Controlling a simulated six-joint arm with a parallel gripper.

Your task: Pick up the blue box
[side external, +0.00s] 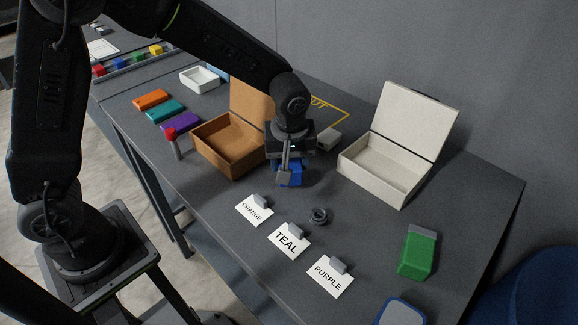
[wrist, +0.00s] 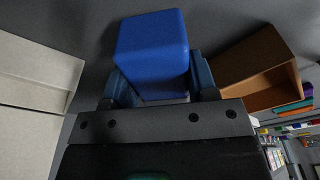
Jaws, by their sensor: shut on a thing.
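The blue box (side external: 291,174) is between the fingers of my gripper (side external: 288,165), over the middle of the table in the side external view. In the wrist view the blue box (wrist: 152,52) fills the space between the two fingers of my gripper (wrist: 152,85), one on each side. My gripper is shut on it. The side external view does not clearly show whether the box's underside touches the table.
An open brown box (side external: 230,162) stands just left of my gripper, and an open white box (side external: 374,178) to the right. Label cards (side external: 288,241), a dark ring (side external: 319,215) and a green container (side external: 416,257) are nearer the front. Bare table lies between them.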

